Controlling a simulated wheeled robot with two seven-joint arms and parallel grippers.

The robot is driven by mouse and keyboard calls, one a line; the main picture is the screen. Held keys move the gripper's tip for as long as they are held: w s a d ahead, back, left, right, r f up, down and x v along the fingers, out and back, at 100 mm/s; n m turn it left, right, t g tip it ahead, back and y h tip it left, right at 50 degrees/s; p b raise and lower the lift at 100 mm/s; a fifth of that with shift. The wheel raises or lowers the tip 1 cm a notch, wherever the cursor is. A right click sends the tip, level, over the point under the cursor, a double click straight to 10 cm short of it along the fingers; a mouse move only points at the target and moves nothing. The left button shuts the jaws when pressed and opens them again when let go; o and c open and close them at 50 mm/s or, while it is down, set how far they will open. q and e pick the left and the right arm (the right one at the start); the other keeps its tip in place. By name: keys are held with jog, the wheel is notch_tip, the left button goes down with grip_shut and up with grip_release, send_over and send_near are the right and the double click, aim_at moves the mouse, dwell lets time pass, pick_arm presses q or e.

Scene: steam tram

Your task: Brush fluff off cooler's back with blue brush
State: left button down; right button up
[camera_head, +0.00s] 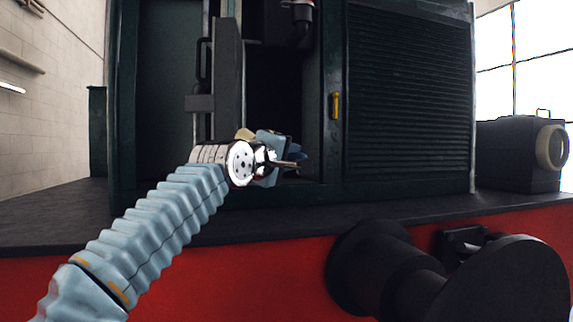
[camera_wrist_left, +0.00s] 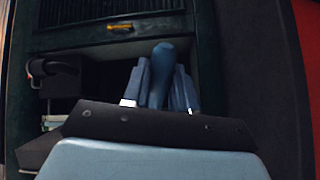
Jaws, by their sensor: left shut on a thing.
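My left gripper (camera_head: 287,160) is at the open bay in the dark green cabinet, left of the louvred panel (camera_head: 410,90). In the left wrist view, its fingers (camera_wrist_left: 160,92) are shut on a rounded blue handle, which looks like the blue brush (camera_wrist_left: 161,70). In the head view my wrist and fingers hide most of what is held. A small beige patch shows beside the wrist; I cannot tell what it is. I cannot make out any fluff, nor which surface is the cooler's back. My right gripper is not in view.
A yellow handle (camera_head: 335,106) sits on the cabinet frame, left of the louvres. A dark upright post (camera_head: 228,75) stands beside the bay. Black round buffers (camera_head: 505,283) jut out below the dark ledge. A dark lamp box (camera_head: 520,155) stands at right.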

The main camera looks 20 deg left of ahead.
pick_arm(q)
jog(key=shift+w+d, duration=0.35)
jog(key=shift+d, duration=0.6)
jog(key=shift+w+d, duration=0.35)
jog(key=shift+d, duration=0.55)
jog(key=shift+w+d, duration=0.35)
jog(key=shift+d, duration=0.7)
jog(key=d, duration=0.1)
jog(key=w+d, duration=0.1)
jog(key=shift+d+p, duration=0.3)
jog(key=shift+p, duration=0.1)
